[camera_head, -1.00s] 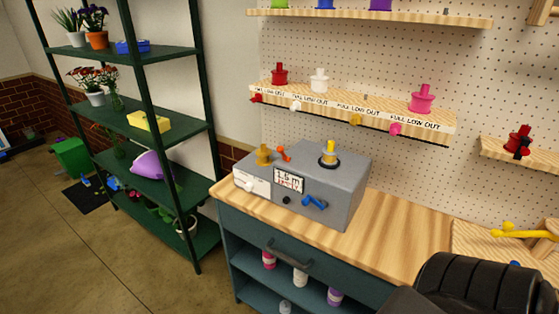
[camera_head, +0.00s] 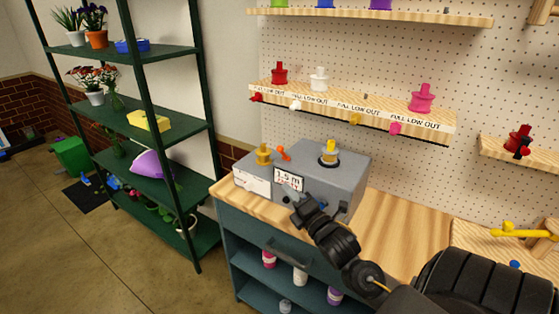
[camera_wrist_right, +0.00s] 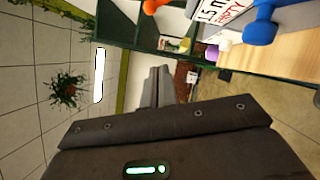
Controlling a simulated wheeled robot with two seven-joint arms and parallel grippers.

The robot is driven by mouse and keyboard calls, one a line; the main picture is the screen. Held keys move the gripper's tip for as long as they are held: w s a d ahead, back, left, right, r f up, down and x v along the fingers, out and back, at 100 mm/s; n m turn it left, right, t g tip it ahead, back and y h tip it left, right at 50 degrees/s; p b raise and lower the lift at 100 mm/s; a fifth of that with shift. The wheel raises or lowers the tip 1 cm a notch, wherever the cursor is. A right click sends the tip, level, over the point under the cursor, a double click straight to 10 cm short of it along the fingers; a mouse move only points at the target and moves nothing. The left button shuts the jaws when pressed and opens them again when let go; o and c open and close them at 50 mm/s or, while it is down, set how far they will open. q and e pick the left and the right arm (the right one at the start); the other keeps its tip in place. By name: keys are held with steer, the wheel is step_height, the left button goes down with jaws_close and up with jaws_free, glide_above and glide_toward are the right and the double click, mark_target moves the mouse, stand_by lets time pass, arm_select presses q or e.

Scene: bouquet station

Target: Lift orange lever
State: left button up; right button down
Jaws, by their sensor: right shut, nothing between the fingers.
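The orange lever (camera_head: 284,153) stands on top of the grey machine box (camera_head: 345,172), between an orange-yellow spool (camera_head: 263,155) and a spool with a yellow top (camera_head: 328,155). An orange part, probably this lever, shows at the top edge of the wrist view (camera_wrist_right: 152,5). My right gripper (camera_head: 292,194) is in front of the box's front face, below and apart from the orange lever. Its fingers (camera_wrist_right: 155,88) are closed and empty in the wrist view. The blue lever (camera_wrist_right: 260,28) is near them, and my gripper mostly hides it in the head view. My left gripper is out of view.
A pegboard shelf (camera_head: 350,110) with several spools hangs behind. A green rack (camera_head: 150,130) stands left.

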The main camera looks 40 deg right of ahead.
steer(key=shift+r, duration=0.15)
steer(key=w+d+r+p, duration=0.3)
steer(key=w+p, duration=0.3)
steer(key=w, duration=0.4)
steer(key=shift+d, duration=0.9)
steer(key=shift+w, duration=0.1)
